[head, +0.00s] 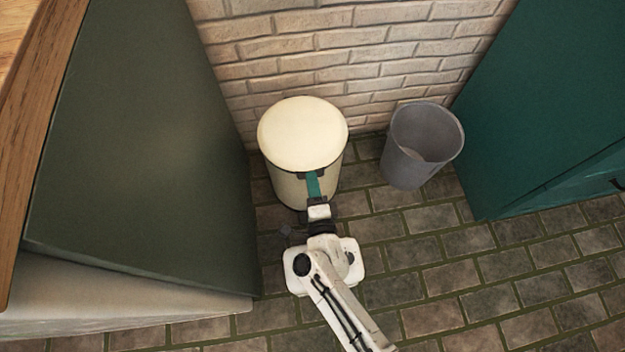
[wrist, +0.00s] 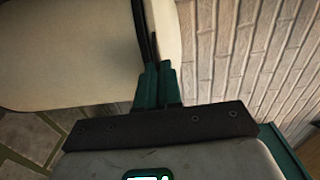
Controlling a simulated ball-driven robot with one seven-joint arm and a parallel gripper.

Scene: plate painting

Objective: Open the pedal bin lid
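The pedal bin (head: 286,188) is a cream cylinder standing against the brick wall in the head view. Its round cream lid (head: 302,132) lies flat on top and looks closed. In the wrist view the bin body (wrist: 70,50) fills the upper left, with the lid edge (wrist: 166,28) to its right and a dark seam between them. My gripper (head: 312,176) is at the front of the bin, just below the lid rim. Its teal fingers (wrist: 158,72) are together, with tips at the seam. Whether they touch is unclear. The pedal is not visible.
A grey open waste basket (head: 408,165) stands right of the bin. A dark green cabinet (head: 140,150) is close on the left, and a teal cabinet (head: 540,110) is on the right. The brick wall (head: 350,40) is behind. Tiled floor (head: 450,270) is free at the front right.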

